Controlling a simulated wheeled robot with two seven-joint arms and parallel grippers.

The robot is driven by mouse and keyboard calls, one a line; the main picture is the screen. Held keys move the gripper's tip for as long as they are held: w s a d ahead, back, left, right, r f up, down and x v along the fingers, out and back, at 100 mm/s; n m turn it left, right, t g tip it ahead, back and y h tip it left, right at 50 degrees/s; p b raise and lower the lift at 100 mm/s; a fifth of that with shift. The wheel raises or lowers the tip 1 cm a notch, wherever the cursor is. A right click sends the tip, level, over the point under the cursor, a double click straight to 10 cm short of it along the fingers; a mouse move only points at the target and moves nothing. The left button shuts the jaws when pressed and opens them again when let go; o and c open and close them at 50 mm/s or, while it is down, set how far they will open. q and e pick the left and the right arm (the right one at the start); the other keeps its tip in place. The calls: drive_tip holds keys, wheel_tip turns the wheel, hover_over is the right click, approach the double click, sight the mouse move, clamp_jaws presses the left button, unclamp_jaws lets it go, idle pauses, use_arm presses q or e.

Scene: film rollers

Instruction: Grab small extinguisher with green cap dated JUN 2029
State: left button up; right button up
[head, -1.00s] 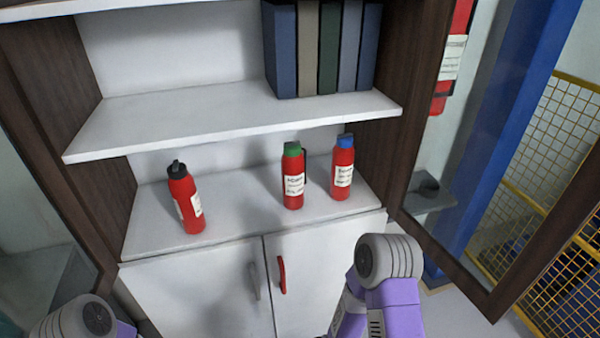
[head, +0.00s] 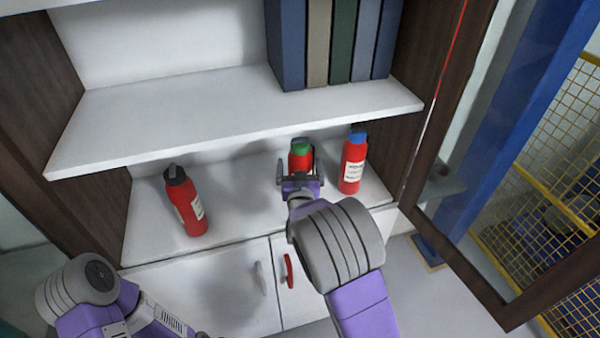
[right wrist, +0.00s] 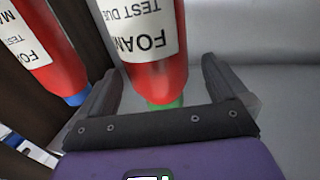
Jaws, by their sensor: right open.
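The small red extinguisher with a green cap (head: 300,147) stands on the lower shelf, between the two others. My right gripper (head: 297,178) is open in front of it and hides most of its body. In the right wrist view the green-capped extinguisher (right wrist: 158,75) shows upside down between the open fingers; its label reads FOAM and TEST DUE, and the date is out of frame. A blue-capped extinguisher (head: 353,163) stands just to the right. A black-capped extinguisher (head: 185,202) stands further left. My left gripper is not in view; only part of my left arm shows.
Upper shelf (head: 230,115) runs above the extinguishers and holds several binders (head: 335,45). Cabinet doors with a grey and a red handle (head: 288,270) are below. An open dark-framed door (head: 460,220) stands at the right. The lower shelf is clear between the black-capped and green-capped extinguishers.

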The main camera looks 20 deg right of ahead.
drive_tip(key=x, duration=0.5)
drive_tip(key=shift+d+f+p, duration=0.15)
drive_tip(key=shift+f+p, duration=0.15)
clamp_jaws()
drive_tip(key=shift+r, duration=0.15)
